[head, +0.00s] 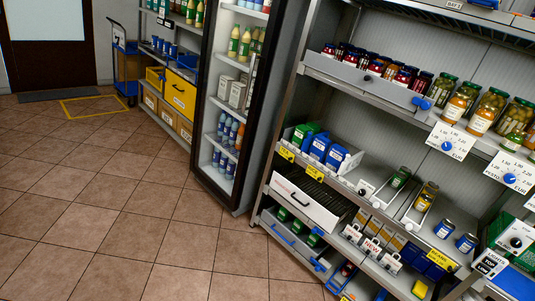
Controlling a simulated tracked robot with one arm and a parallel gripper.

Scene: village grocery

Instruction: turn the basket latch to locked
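My gripper is not in view. I cannot make out for certain which thing is the basket latch. A light grey bin (272,224) with green packs stands low on the right-hand shelving, with a blue bar (284,238) on its front. A small blue part (320,266) sits by the bin's right end; whether it is a latch, and how it is turned, is too small to tell. Another open holder with blue parts (346,270) is cut off at the bottom edge.
Shelving (270,190) with jars, dials and a white drawer (305,202) fills the right. A glass-door fridge (228,110) stands left of it. A blue trolley (126,70) is by the far door (45,40). The tiled floor (110,200) at left is clear.

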